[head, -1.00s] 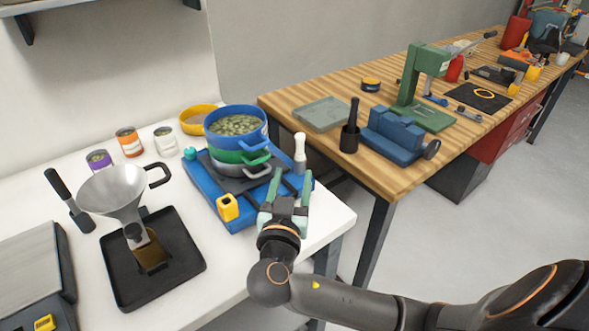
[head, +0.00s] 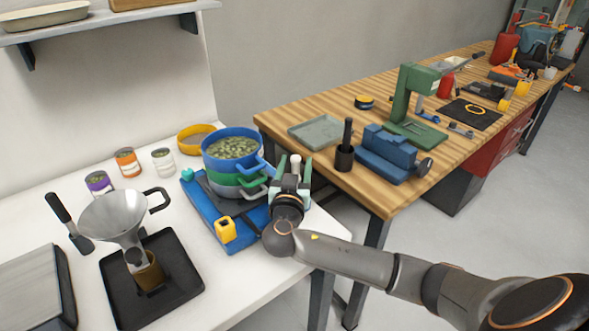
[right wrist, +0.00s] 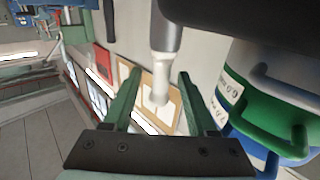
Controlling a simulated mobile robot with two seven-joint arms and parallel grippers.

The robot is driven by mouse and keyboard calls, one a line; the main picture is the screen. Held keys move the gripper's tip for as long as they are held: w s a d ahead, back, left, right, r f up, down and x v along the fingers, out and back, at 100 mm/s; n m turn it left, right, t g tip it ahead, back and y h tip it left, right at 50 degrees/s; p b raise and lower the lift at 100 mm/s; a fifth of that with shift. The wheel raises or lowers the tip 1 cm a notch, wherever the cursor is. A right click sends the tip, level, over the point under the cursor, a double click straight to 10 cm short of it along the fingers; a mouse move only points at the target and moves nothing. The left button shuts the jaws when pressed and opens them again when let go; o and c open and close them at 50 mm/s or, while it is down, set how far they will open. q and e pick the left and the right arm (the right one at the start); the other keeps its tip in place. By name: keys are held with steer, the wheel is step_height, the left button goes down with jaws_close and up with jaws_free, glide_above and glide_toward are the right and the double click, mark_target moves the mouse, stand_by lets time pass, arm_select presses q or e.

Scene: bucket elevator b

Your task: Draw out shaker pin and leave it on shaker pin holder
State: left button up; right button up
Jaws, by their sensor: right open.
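A pin with a white top (head: 296,163), probably the shaker pin, stands upright at the back right of the blue shaker base (head: 232,238). My right gripper (head: 291,172) is open at this pin, its green fingers on either side of it in the head view. In the right wrist view the pin's white end (right wrist: 160,80) and its grey wider part show between the open fingers (right wrist: 160,76). I cannot tell whether the fingers touch it. My gripper hides the pin's lower part. I cannot clearly tell which thing is the shaker pin holder. My left gripper is not in view.
Stacked sieves (head: 232,160) with green contents stand on the base, their handles close left of my right gripper. A yellow block (head: 226,230) sits at the base's front. A funnel (head: 112,218) stands over a black tray (head: 185,270). The wooden workbench (head: 285,112) lies behind right.

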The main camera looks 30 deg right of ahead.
jaws_close()
stand_by(0.5)
